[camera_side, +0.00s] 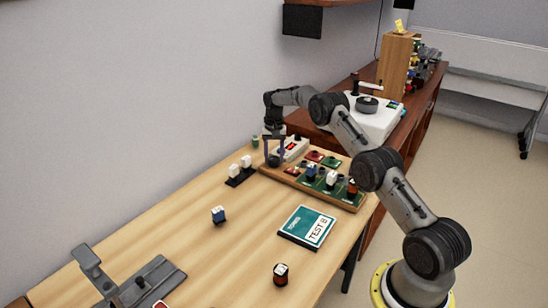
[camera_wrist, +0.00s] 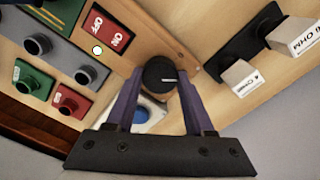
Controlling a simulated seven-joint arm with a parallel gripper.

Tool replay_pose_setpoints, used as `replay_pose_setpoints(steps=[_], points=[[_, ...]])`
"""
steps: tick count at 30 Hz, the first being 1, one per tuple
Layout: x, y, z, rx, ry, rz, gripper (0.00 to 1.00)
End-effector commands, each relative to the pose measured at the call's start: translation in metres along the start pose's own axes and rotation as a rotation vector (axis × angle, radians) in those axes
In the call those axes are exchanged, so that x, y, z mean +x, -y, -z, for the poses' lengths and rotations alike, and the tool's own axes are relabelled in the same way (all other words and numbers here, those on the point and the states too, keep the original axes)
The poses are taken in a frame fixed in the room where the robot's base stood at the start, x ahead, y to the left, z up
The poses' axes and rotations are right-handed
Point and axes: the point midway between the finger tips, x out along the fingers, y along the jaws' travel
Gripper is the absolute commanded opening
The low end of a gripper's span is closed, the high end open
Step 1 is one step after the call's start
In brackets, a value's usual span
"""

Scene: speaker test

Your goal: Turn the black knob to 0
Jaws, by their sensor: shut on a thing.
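The black knob (camera_wrist: 158,72) is round with a white pointer line, which points to the right in the wrist view. It sits on the wooden test board (camera_wrist: 128,28). My gripper (camera_wrist: 160,80) is shut on the knob, with one purple finger on each side. In the side view my gripper (camera_side: 274,148) reaches down at the board's left end, and the knob (camera_side: 273,161) shows dark between the fingers. I cannot read a 0 mark or any scale around the knob.
Beside the knob are a red ON/OFF switch (camera_wrist: 105,28) and a small white round button or lamp (camera_wrist: 97,50). A black holder with white OHM blocks (camera_side: 240,171) stands close by. A TEST 8 booklet (camera_side: 307,227) and loose blocks lie on the table (camera_side: 165,230).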

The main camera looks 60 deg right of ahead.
Motion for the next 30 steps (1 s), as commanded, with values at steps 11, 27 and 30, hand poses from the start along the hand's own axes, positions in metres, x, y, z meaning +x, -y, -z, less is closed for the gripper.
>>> replay_pose_setpoints(steps=[11, 27, 30], points=[[-0.0008, -0.0001, 0.0003, -0.147, 0.000, -0.001, 0.00], [-0.0017, 0.0004, 0.0005, -0.553, -0.002, 0.000, 0.00], [-0.0014, 0.0005, 0.0003, -0.604, -0.001, 0.000, 0.00]])
